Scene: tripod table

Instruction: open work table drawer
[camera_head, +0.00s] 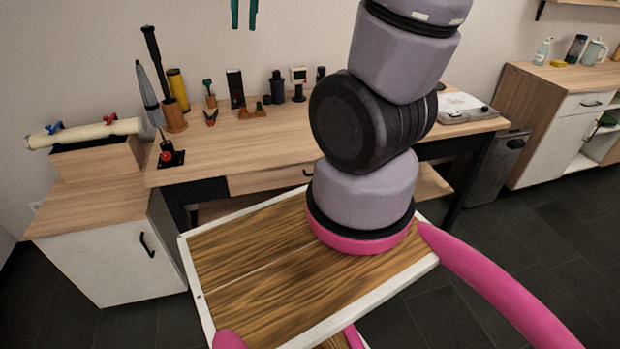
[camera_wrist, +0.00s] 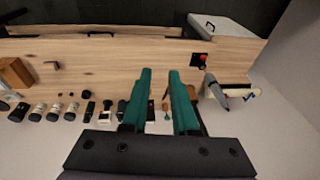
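The work table (camera_head: 225,150) has a light wooden top on dark legs and stands ahead of me. Its drawer (camera_head: 262,181) has a wooden front below the table top and looks shut. The drawer's dark handle (camera_head: 307,172) is partly hidden by my arm. In the wrist view, which is upside down, the drawer front (camera_wrist: 60,30) lies at the top left. My gripper (camera_wrist: 160,72) has two teal fingers, apart and with nothing between them. In the head view my gripper (camera_head: 244,12) hangs at the top edge, above the back of the table and away from the drawer.
A white cabinet (camera_head: 120,255) stands left, and another cabinet (camera_head: 555,125) right.

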